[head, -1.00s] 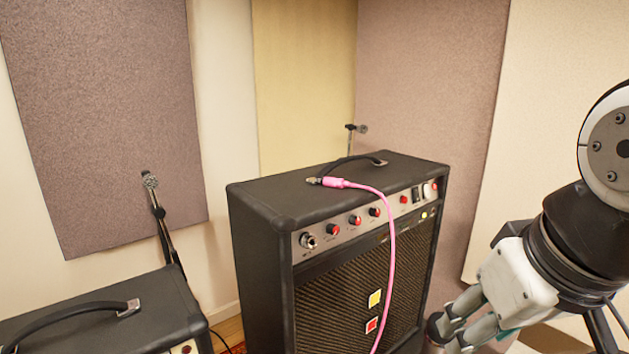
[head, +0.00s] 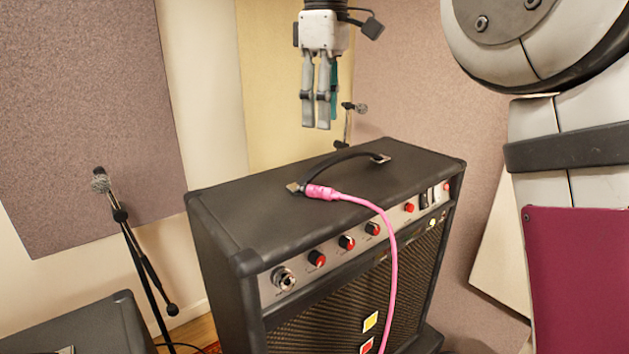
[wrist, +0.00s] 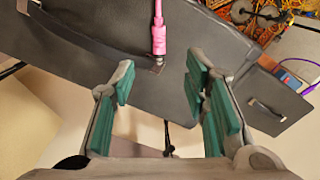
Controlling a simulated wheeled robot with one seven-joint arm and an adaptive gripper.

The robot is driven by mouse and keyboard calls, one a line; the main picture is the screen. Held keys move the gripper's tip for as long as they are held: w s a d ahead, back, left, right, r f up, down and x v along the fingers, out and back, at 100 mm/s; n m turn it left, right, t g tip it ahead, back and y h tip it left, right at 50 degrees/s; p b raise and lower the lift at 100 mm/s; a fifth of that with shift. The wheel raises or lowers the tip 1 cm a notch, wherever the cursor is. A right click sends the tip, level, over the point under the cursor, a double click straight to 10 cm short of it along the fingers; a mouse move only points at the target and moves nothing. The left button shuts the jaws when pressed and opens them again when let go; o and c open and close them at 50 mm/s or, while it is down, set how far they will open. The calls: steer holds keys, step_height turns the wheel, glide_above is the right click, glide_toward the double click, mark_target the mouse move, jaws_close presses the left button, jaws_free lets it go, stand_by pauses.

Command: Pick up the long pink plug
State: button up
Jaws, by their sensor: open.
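The long pink plug (head: 321,192) lies on top of the black amplifier (head: 240,215), beside one end of its carry handle. Its pink cable hangs down over the front panel. In the wrist view the plug (wrist: 158,38) is ahead of the fingers, near the top middle, with its metal tip pointing towards my gripper. My gripper (head: 317,126) hangs above the back of the amplifier with its fingers pointing down. In the wrist view my gripper (wrist: 160,90) is open and empty, its green pads apart. It does not touch the plug.
The black handle (head: 345,163) arches over the amplifier top close to the plug. Microphone stands rise at the left (head: 135,245) and behind the amplifier (head: 347,122). A second amplifier (head: 85,325) is at lower left. Padded panels cover the walls.

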steer(key=p, duration=0.1)
glide_above(321, 188)
steer(key=f, duration=0.8)
steer(key=shift+w+f, duration=0.25)
steer(key=shift+w, duration=0.05)
steer(key=f, duration=0.1)
steer(key=f+p, duration=0.1)
steer(key=f, duration=0.1)
steer(key=f+p, duration=0.1)
steer(key=shift+s+f, duration=0.25)
steer(key=shift+f, duration=0.4)
steer(key=shift+w, duration=0.1)
steer(key=shift+c, duration=0.3)
jaws_close()
